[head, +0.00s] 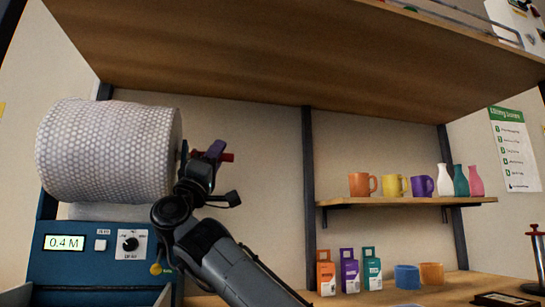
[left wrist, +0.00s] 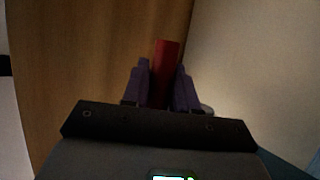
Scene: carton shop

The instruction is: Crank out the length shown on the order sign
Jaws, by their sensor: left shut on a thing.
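A large white roll of bubble wrap (head: 108,150) hangs at the left above a blue machine (head: 75,262). The machine's display (head: 64,242) reads 0.4 M. A red crank handle (head: 228,157) is at the roll's right end. My left gripper (head: 214,153) is shut on this handle. In the left wrist view the red handle (left wrist: 165,62) stands between the two purple fingers (left wrist: 161,88). The crank arm is mostly hidden behind my gripper. My right gripper is out of view. I cannot make out an order sign with a length on it.
A wooden shelf (head: 405,202) at the right holds mugs and vases. Small boxes (head: 349,270) and two cups stand on the counter (head: 455,285) below. A green and white poster (head: 513,150) hangs on the right wall. A wide wooden overhang (head: 290,50) spans above.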

